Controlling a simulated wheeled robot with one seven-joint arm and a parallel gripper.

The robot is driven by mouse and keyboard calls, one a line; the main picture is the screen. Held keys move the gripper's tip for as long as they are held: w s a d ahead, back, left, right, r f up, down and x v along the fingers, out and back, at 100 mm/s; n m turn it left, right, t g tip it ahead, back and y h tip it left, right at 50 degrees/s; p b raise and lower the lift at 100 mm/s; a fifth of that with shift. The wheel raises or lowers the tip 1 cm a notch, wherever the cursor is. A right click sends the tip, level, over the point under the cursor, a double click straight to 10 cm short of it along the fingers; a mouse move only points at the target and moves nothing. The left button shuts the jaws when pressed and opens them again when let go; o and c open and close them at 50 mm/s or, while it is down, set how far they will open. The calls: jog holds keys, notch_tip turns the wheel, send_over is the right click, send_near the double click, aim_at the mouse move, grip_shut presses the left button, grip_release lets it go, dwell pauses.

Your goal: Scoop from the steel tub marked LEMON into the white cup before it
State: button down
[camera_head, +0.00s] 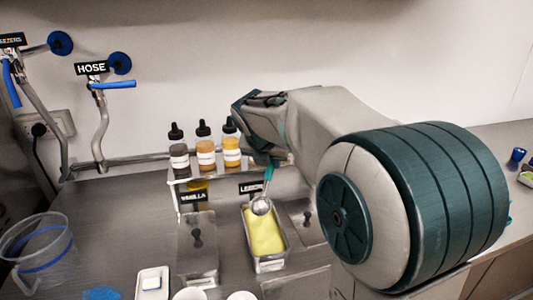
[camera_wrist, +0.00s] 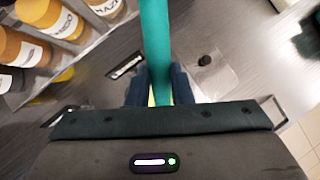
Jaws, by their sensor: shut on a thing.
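The steel tub marked LEMON (camera_head: 271,264) stands open on the counter and holds yellow ice cream (camera_head: 263,234). Its black label (camera_head: 251,188) stands behind it. My gripper (camera_head: 266,160) is above the back of the tub, shut on the teal handle of a scoop (camera_head: 268,175). The scoop's round metal head (camera_head: 261,206) hangs over the back part of the yellow; I cannot tell whether it touches. In the wrist view the teal handle (camera_wrist: 155,40) runs between my fingers (camera_wrist: 158,85). A white cup (camera_head: 242,295) stands before the tub, cut off by the picture's lower edge.
A lidded tub marked VANILLA (camera_head: 198,255) is left of LEMON; another lidded tub (camera_head: 306,215) is right. Several dropper bottles (camera_head: 205,150) stand on a rack behind. Another white cup (camera_head: 189,294), a white tray (camera_head: 152,284) and a clear bucket (camera_head: 40,250) are at left.

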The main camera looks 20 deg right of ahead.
aim_at(267, 179)
jog(key=shift+f+b, duration=0.75)
jog(key=shift+f, duration=0.05)
jog(key=f+b, duration=0.2)
jog(key=b, duration=0.1)
jog(key=shift+w+d+f, duration=0.15)
jog(key=shift+w+f, duration=0.05)
jog(key=shift+f, duration=0.2)
jog(key=shift+s+a+f+b, duration=0.55)
jog(key=shift+s+b, duration=0.35)
jog(key=shift+b, duration=0.35)
jog(key=shift+s+a+f+b, duration=0.6)
jog(key=shift+s+b, duration=0.3)
jog(key=shift+b, duration=0.35)
jog(key=shift+s+a+f+b, duration=0.55)
jog(key=shift+s+b, duration=0.35)
jog(key=shift+b, duration=0.35)
jog(key=shift+d+r+p, duration=0.1)
jog(key=shift+r+p, duration=0.05)
jog(key=shift+p, duration=0.4)
jog(key=shift+w+d+f+g+y+p, duration=0.2)
jog(key=shift+w+g+y+p, duration=0.15)
jog(key=shift+p, duration=0.55)
jog(key=shift+p, duration=0.6)
